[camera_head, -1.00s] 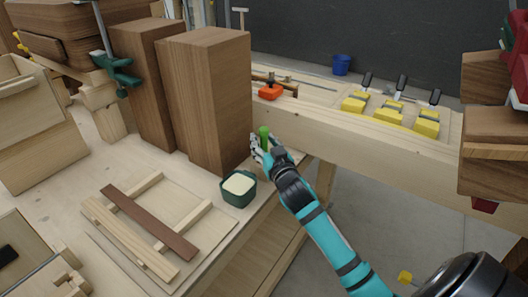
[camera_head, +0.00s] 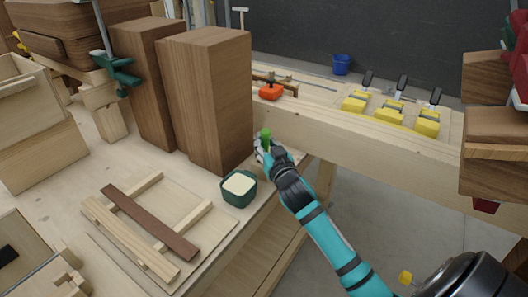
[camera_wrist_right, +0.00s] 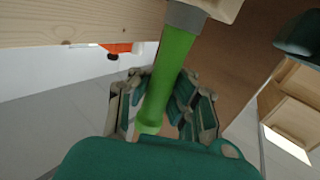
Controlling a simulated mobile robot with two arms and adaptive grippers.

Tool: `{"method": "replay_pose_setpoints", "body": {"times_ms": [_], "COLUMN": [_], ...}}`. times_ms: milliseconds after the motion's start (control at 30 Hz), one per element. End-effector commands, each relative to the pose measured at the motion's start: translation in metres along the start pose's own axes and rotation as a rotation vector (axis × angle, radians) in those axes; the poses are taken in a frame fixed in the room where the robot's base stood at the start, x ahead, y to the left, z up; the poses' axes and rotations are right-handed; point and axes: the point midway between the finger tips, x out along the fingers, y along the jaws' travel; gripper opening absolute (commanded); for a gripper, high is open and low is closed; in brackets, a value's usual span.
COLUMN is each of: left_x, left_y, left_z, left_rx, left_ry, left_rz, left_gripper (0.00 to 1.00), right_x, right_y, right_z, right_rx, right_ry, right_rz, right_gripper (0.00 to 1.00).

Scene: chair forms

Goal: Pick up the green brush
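The green brush has a smooth green handle with a grey collar and a pale head, seen close up in the right wrist view (camera_wrist_right: 168,75). In the head view only its green handle end (camera_head: 266,134) shows, beside the large brown block at the bench edge. My right gripper (camera_head: 262,148) is at the brush, and its fingers hide the lower part. In the wrist view its fingers (camera_wrist_right: 160,100) lie on both sides of the handle and look closed on it. My left gripper is not in view.
A dark green cup with pale contents (camera_head: 239,188) stands left of the gripper. Tall brown blocks (camera_head: 205,100) stand close behind. Open floor lies to the right.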

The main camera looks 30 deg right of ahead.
Motion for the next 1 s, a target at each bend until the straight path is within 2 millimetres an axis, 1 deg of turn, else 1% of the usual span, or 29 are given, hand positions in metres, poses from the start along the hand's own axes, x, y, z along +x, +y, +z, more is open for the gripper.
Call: {"method": "replay_pose_setpoints", "body": {"times_ms": [167, 267, 367, 600, 700, 833, 1000], "left_x": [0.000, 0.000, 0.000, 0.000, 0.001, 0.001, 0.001], "left_y": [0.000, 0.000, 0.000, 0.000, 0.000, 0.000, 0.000], "left_z": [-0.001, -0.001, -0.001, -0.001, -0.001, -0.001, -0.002], "left_rx": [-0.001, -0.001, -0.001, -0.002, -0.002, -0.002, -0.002], "left_ry": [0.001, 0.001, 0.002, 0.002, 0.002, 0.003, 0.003], "left_rz": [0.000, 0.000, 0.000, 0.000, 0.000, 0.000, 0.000], "left_gripper": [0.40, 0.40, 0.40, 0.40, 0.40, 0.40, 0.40], "right_x": [0.000, 0.000, 0.000, 0.000, 0.001, 0.000, 0.000], "right_y": [0.001, 0.001, 0.001, 0.001, 0.001, 0.001, 0.000], "right_z": [0.000, -0.007, -0.025, -0.073, -0.087, -0.098, -0.100], "right_rx": [-0.002, -0.002, -0.001, -0.001, -0.001, -0.001, 0.000], "right_ry": [-0.001, 0.002, 0.006, 0.005, 0.003, 0.002, -0.001], "right_rz": [0.002, 0.002, 0.001, 0.001, 0.001, 0.001, 0.001], "right_gripper": [0.00, 0.00, 0.00, 0.00, 0.00, 0.00, 0.00]}}
